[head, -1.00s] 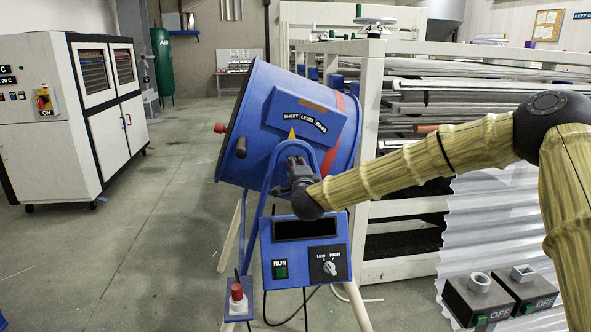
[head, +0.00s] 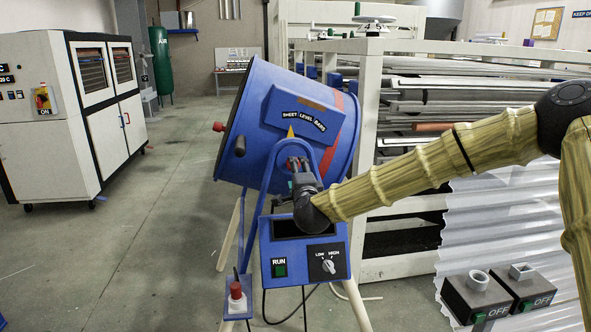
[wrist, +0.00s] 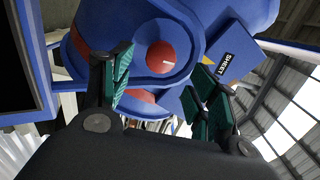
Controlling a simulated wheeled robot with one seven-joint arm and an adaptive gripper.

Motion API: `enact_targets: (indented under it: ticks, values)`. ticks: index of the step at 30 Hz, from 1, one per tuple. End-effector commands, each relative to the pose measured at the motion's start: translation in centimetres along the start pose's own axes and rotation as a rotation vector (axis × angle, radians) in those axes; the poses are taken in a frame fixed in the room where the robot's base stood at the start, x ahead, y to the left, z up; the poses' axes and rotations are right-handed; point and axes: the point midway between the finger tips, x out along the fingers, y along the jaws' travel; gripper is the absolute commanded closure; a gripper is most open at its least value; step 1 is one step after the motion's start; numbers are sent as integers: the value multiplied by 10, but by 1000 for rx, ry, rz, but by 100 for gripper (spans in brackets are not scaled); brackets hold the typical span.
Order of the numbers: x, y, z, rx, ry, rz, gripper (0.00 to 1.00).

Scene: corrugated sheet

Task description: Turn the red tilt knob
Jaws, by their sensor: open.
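The blue drum (head: 262,110) hangs in a blue yoke on a stand, with a yellow pointer below the label "SHEET LEVEL BARS". The red tilt knob (wrist: 161,57), round with a short white mark, sits on the yoke's pivot in the wrist view. In the head view my gripper mostly hides the knob. My gripper (wrist: 163,73) is open, its green-padded fingers to the left and right of the knob. It also shows in the head view (head: 299,165), up at the pivot. I cannot tell whether a finger touches the knob.
Below my wrist is a blue control box (head: 304,250) with a RUN button and a LOW/HIGH dial. A red button (head: 236,290) stands on a small bracket at lower left. White racks (head: 370,130) and corrugated sheet (head: 505,220) are at right.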

Motion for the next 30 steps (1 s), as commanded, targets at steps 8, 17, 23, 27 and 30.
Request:
enact_targets:
  ticks: [8,17,23,27,30]
  values:
    - [-46,0,0,1,-1,1,40]
    - [-63,0,0,0,0,0,40]
    - [-63,0,0,0,1,0,40]
    - [-64,5,0,-7,-3,8,40]
    - [-69,27,4,-45,-19,44,40]
